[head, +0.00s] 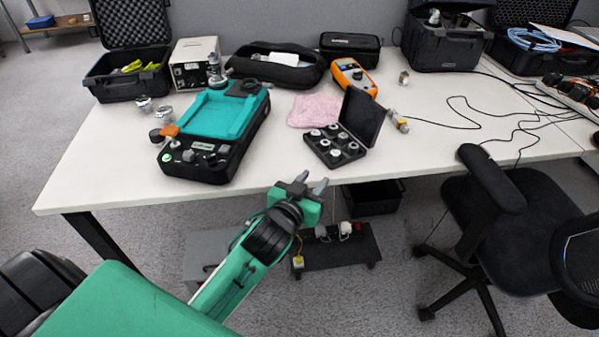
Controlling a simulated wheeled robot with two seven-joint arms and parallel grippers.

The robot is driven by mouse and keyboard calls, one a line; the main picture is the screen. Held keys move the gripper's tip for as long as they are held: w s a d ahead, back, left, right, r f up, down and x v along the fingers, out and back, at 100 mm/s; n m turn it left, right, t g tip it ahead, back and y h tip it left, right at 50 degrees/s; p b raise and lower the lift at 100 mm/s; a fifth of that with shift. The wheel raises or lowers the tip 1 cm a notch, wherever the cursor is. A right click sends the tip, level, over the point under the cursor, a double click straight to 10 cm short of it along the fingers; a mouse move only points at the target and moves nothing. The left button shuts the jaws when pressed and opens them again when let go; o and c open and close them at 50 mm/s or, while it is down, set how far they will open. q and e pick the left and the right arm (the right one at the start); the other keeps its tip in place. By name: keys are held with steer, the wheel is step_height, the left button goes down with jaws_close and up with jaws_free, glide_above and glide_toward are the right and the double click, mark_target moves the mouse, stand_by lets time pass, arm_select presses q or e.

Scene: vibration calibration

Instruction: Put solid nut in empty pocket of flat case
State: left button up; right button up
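The flat case (309,150) lies open near the table's front edge, its black lid (362,115) standing up at the back right. Several small metal nuts (335,153) sit in its pockets. At this size I cannot tell which nut is solid or which pocket is empty. A small metal and yellowish piece (399,121) lies on the table right of the case; I cannot tell what it is. My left gripper (311,181) is just off the table's front edge, below the case in the picture. Its fingers are apart with nothing visible between them. My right gripper is out of view.
A teal and black device (222,115) stands left of the case, with a pink cloth (314,110) and an orange meter (353,77) behind. Metal parts (144,103) lie at left. A black chair (490,200) stands at right.

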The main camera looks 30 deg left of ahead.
arm_select(q)
steer(key=s+f+m+g, duration=0.1)
steer(key=s+f+g, duration=0.4)
steer(key=s+f, duration=0.3)
steer(key=s+f+g, duration=0.6)
steer(key=s+f, duration=0.2)
steer(key=s, duration=0.9)
steer(key=shift+s+d+f+m+g+h, duration=0.15)
steer(key=shift+d+m+g+h, duration=0.15)
steer(key=shift+d+m, duration=0.1)
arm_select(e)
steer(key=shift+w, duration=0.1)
